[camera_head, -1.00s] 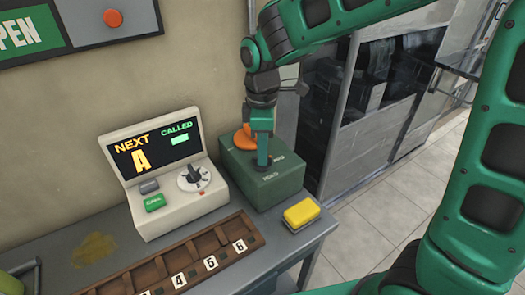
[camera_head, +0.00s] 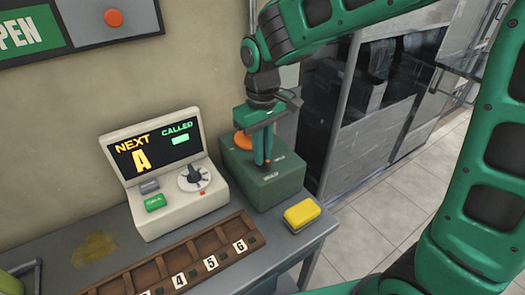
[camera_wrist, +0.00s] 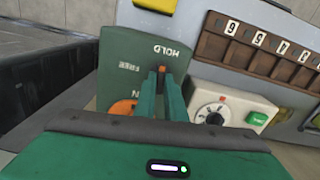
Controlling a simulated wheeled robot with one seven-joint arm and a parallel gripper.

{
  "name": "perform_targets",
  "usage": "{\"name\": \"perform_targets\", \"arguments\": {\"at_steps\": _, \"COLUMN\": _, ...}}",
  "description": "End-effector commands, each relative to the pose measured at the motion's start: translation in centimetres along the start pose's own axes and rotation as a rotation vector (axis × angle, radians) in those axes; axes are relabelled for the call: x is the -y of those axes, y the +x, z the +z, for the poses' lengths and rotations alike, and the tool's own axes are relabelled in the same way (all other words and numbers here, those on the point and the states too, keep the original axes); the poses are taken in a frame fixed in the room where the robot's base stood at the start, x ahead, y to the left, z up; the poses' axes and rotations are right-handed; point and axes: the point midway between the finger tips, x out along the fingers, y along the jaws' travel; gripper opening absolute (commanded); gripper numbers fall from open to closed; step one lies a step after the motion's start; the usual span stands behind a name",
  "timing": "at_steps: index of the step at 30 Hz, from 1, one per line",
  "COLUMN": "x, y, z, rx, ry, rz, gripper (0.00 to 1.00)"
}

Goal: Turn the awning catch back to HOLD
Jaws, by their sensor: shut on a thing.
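The awning catch is a dark green box (camera_head: 265,190) on the right end of the counter, with HOLD and FREE lettering on top. It also shows in the wrist view (camera_wrist: 115,50), lettering upside down. A round orange part (camera_head: 242,140) stands at its back left. My gripper (camera_head: 264,162) points down onto the box top. In the wrist view its fingers (camera_wrist: 161,76) are close together around a small orange lever tip (camera_wrist: 162,68), beside the HOLD word. The fingers hide most of the lever.
A cream console (camera_head: 170,180) with a display, dial and green button stands left of the box. A yellow block (camera_head: 301,214) lies in front of it. A brown numbered rack (camera_head: 160,270) runs along the counter's front. A glass-panelled cabinet is at the right.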

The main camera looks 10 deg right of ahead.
Motion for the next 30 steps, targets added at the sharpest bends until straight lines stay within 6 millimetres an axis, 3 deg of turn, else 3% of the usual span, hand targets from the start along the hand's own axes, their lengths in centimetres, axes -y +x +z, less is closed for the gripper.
{"name": "perform_targets", "arguments": {"at_steps": 9, "x": -0.32, "y": -0.24, "z": -0.41, "rx": -0.013, "ry": 0.115, "rz": 0.002, "gripper": 0.00}}
{"name": "perform_targets", "arguments": {"at_steps": 24, "x": -0.35, "y": -0.20, "z": -0.34, "rx": -0.011, "ry": 0.134, "rz": 0.003, "gripper": 0.00}}
{"name": "perform_targets", "arguments": {"at_steps": 27, "x": -0.33, "y": -0.18, "z": -0.30, "rx": -0.010, "ry": 0.133, "rz": 0.003, "gripper": 0.29}}
{"name": "perform_targets", "arguments": {"at_steps": 30, "x": -0.24, "y": -0.13, "z": -0.21, "rx": -0.007, "ry": 0.130, "rz": 0.002, "gripper": 0.29}}
